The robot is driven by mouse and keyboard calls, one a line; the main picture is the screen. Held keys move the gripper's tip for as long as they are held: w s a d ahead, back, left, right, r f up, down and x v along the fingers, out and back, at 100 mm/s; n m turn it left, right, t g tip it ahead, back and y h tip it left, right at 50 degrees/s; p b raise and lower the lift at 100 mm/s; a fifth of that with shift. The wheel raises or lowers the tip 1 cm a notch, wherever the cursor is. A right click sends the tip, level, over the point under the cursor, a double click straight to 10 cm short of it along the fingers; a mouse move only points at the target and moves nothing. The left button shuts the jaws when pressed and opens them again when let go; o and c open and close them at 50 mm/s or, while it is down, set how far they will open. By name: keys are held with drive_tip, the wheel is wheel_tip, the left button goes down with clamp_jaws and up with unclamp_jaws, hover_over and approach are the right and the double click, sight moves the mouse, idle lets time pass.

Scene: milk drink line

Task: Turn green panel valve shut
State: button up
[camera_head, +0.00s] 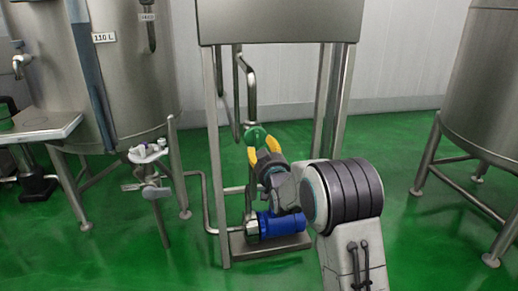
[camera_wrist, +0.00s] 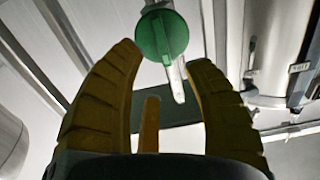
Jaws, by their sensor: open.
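The green panel valve (camera_head: 256,135) is a round green knob on the pipework under the steel panel. In the wrist view the green valve (camera_wrist: 162,36) shows as a disc with a raised bar across it, and a pale metal part hangs below it. My gripper (camera_head: 257,153) has yellow fingers and is just below and in front of the valve. In the wrist view my gripper (camera_wrist: 165,62) is open, with one finger on each side of the valve's lower part. I cannot tell whether either finger touches it.
A steel panel (camera_head: 280,22) stands on legs above the valve. A blue pump motor (camera_head: 282,224) sits low on a base plate. Steel tanks stand left (camera_head: 125,70) and right (camera_head: 482,90). A small steel table (camera_head: 40,128) is at the far left.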

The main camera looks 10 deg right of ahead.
sight(259, 140)
drive_tip(key=shift+w+f+b, duration=0.2)
drive_tip(key=shift+w+b, duration=2.2)
drive_tip(key=shift+w+r, duration=0.15)
drive_tip(key=shift+w, duration=1)
drive_tip(key=shift+o, duration=0.3)
clamp_jaws()
